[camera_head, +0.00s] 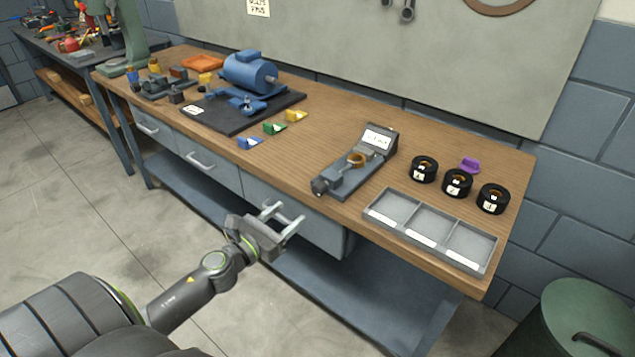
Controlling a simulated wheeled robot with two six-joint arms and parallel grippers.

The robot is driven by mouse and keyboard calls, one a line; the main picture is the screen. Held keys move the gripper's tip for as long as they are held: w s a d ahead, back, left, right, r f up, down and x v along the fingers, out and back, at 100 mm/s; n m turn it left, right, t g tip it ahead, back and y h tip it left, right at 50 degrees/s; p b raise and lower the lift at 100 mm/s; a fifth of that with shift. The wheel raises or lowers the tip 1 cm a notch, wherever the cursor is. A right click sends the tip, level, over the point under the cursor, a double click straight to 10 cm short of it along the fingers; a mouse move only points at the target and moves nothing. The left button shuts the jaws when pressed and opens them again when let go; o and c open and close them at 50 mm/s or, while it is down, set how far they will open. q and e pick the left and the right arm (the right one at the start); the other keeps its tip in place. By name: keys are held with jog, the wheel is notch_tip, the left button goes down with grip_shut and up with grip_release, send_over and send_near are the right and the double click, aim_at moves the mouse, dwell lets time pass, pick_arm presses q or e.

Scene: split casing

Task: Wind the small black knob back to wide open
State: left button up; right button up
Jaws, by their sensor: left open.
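A small black knob (319,186) sits at the near end of a grey bench fixture (345,184), close to the table's front edge. The fixture holds a brass-coloured ring (356,159) and has a raised block with a white label (376,138) at its far end. How far the knob is wound cannot be read at this size. My left gripper (286,217) is open and empty. It shows in front of the drawers, to the lower left of the knob and apart from it. My right gripper is not in view.
Right of the fixture lie a grey three-part tray (383,207), several black rings including one (424,168), and a purple piece (470,165). A blue motor (250,73) stands on a black mat (213,121), with coloured tags before it. Bare wood lies left of the fixture.

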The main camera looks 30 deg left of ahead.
aim_at(316, 192)
pick_arm(q)
jog(key=w, duration=0.4)
jog(key=w+p, duration=0.1)
jog(key=w, duration=0.3)
jog(key=w+d+p, duration=0.1)
jog(key=w, duration=0.3)
jog(key=shift+f, duration=0.1)
jog(key=c, duration=1)
jog(key=shift+o, duration=0.2)
